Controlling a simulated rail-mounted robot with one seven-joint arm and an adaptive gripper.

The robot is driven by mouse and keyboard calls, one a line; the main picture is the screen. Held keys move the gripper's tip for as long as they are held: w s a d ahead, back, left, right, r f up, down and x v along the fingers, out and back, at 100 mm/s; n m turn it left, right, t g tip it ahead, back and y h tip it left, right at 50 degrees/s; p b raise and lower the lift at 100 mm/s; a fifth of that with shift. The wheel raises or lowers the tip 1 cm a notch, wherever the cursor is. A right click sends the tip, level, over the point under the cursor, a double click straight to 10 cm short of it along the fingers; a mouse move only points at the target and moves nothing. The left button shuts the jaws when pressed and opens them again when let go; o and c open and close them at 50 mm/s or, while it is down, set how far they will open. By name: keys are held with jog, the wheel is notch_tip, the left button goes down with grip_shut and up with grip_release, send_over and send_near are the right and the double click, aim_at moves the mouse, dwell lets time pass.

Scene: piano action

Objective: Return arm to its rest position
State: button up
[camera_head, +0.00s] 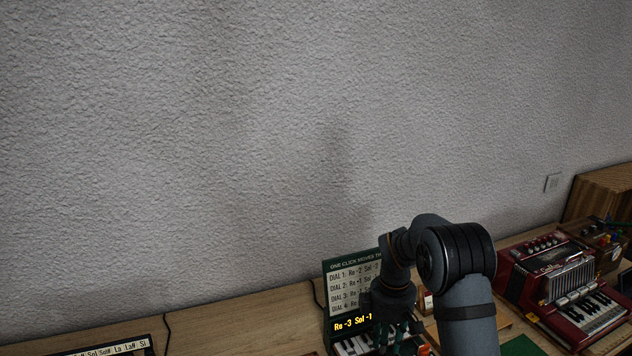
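My arm rises from the bottom right of the head view and bends over the bench. My gripper (397,335) points down at the bottom edge, over the piano keys (350,346) in front of a green sign panel (337,285). The fingers are dark, small and partly cut off by the frame edge. I cannot tell whether they are open or touching the keys. The panel lists dial lines, and a lit display (351,324) below it reads "Ra -3 Sol -1", partly hidden by my arm.
A red accordion-like instrument (524,279) with keys stands right of my arm. A wooden box (600,192) is at the far right. A note-label strip (118,347) lies at the bottom left. The wooden bench (235,318) is clear left of the panel. A textured grey wall stands behind.

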notch_tip(320, 180, down, 5)
jog(key=shift+f, duration=0.1)
dwell(0.5)
